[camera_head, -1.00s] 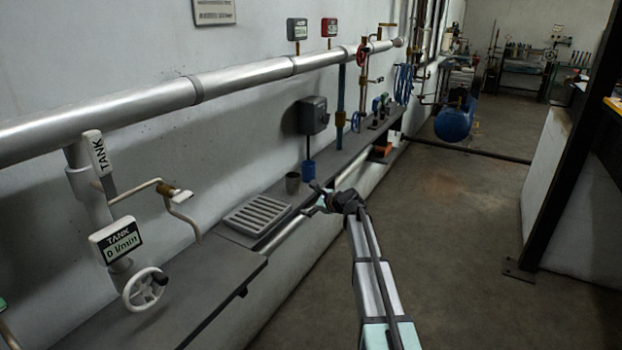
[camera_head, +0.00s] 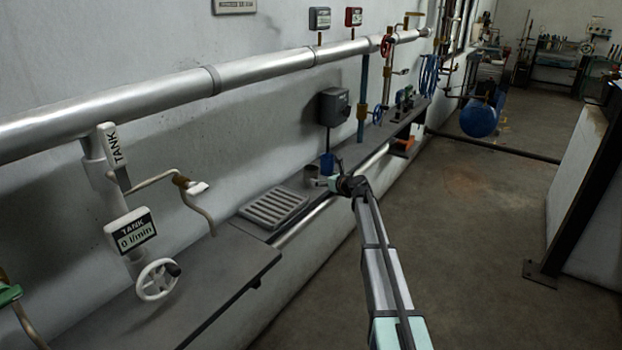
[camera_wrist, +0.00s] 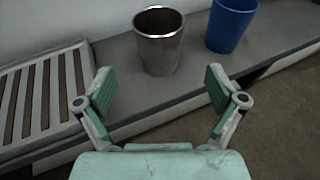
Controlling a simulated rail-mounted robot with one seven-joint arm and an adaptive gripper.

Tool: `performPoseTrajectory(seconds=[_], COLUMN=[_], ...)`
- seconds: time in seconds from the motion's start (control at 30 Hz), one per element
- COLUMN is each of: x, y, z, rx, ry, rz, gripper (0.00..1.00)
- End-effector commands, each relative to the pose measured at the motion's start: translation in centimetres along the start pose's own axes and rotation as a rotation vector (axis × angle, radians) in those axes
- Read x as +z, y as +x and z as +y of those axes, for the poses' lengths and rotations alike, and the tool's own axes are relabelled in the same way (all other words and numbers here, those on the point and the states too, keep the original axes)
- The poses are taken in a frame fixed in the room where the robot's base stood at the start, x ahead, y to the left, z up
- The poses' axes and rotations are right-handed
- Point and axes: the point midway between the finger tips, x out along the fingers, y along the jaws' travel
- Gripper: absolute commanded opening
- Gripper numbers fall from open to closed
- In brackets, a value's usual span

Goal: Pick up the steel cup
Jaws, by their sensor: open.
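The steel cup (camera_wrist: 158,45) stands upright on the grey ledge, in the upper middle of the wrist view. My gripper (camera_wrist: 159,88) is open, with its green-padded fingers apart. The cup is ahead of the fingers, roughly centred between them, and nothing is held. In the head view the steel cup (camera_head: 311,172) is small, just left of my gripper (camera_head: 333,182), which partly blends with it there.
A blue cup (camera_wrist: 231,25) stands right of the steel cup, also seen in the head view (camera_head: 327,164). A slatted drain rack (camera_wrist: 42,92) lies to the left. The wall is behind the ledge (camera_wrist: 113,58), and a white handwheel (camera_head: 158,279) stands at near left.

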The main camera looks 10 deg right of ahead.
Motion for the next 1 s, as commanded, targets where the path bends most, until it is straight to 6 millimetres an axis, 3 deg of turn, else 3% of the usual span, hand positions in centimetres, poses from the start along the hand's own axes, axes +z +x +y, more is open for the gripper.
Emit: performPoseTrajectory(seconds=[0.03, 0.2, 0.47, 0.8, 1.0], x=[0.2, 0.1, 0.1, 0.0, -0.1], y=[1.4, 4.1, 5.5, 9.7, 10.1], z=[-0.1, -0.1, 0.0, 0.0, 0.1], rx=[0.002, 0.001, 0.001, 0.001, 0.0], ry=[0.0, 0.001, 0.0, 0.0, 0.0], rz=[0.001, 0.0, 0.0, 0.001, 0.0], gripper=[0.94, 0.94, 0.94, 0.94, 0.94])
